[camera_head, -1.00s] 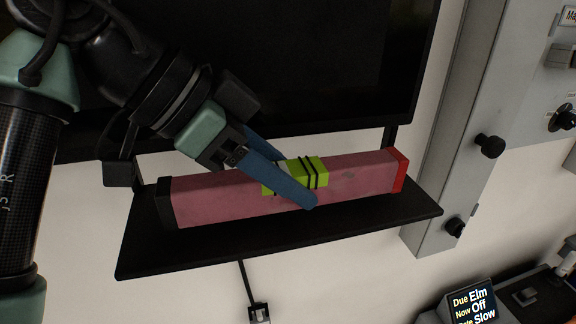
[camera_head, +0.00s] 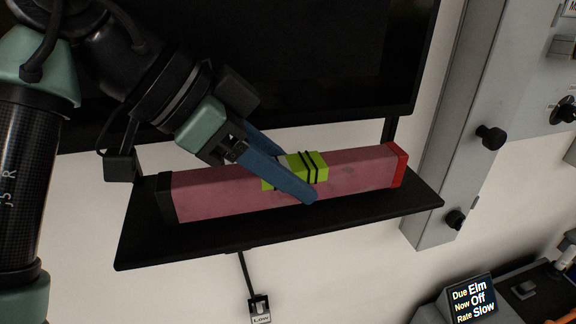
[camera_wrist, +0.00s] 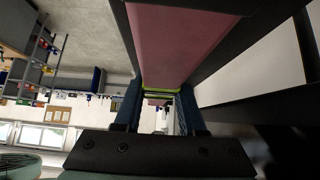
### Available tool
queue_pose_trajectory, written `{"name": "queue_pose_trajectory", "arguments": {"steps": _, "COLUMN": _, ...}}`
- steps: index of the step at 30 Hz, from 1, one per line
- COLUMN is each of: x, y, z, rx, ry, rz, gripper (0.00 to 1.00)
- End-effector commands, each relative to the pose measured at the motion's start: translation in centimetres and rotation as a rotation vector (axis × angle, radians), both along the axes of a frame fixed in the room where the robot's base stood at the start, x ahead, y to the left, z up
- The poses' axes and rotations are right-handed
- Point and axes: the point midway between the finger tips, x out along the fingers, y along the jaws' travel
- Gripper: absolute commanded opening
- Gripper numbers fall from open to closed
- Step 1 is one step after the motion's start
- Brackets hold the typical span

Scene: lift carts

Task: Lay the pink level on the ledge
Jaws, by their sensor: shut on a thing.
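The pink level (camera_head: 230,194) is a long bar with a black end cap on the left, a red end on the right and a lime-green block with dark bands at its middle. My gripper (camera_head: 300,183) is shut on the level at the green block, its blue fingers on either side. The black ledge (camera_head: 290,229) is directly below the level. The level lies along it; whether its underside touches cannot be told. In the wrist view the level (camera_wrist: 180,40) fills the top, with the green part between the fingers.
A dark screen (camera_head: 330,60) is behind and above the ledge. A grey wall panel with black knobs (camera_head: 490,137) stands at the right. A small display (camera_head: 473,297) sits at bottom right.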

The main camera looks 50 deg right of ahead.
Motion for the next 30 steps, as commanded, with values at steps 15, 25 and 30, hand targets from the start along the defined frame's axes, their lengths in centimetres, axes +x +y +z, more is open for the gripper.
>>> {"name": "queue_pose_trajectory", "arguments": {"steps": 15, "x": -0.01, "y": -0.02, "z": -1.08, "rx": -0.001, "ry": 0.000, "rz": -0.001, "gripper": 0.00}}
{"name": "queue_pose_trajectory", "arguments": {"steps": 25, "x": 0.00, "y": -0.01, "z": -1.01, "rx": 0.000, "ry": 0.000, "rz": 0.000, "gripper": 0.75}}
{"name": "queue_pose_trajectory", "arguments": {"steps": 30, "x": 0.04, "y": 0.06, "z": -1.02, "rx": 0.002, "ry": 0.001, "rz": 0.000, "gripper": 0.75}}
